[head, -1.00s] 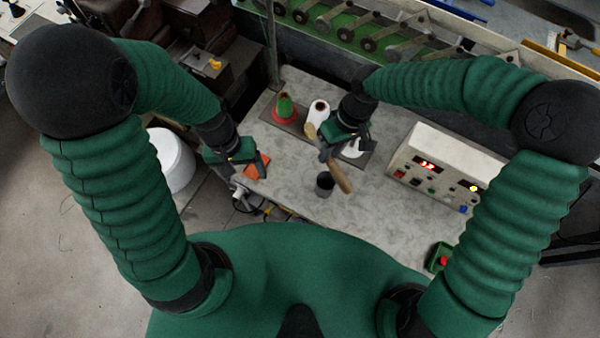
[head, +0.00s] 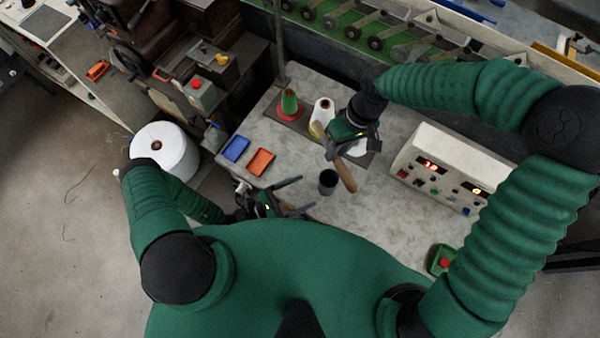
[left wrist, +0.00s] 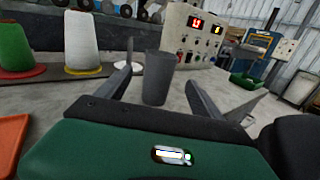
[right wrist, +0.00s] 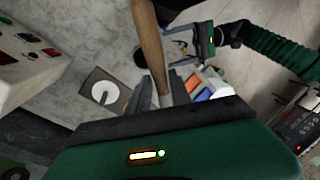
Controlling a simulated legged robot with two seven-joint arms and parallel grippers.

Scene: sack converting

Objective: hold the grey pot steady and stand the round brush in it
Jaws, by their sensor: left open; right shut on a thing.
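The grey pot (head: 327,184) stands upright on the table. My left gripper (head: 304,196) is open and low, with its fingers pointing at the pot from the left. In the left wrist view the pot (left wrist: 157,78) appears between the two spread fingers, with a gap on each side. My right gripper (head: 334,150) is shut on the round brush (head: 345,176). The right wrist view shows the handle (right wrist: 149,40) between the fingers.
A green cone (head: 289,103) and a white cone (head: 322,112) stand on a dark board behind the pot. A blue tray (head: 236,149) and an orange tray (head: 260,162) lie at left. A control box (head: 425,160) stands at right.

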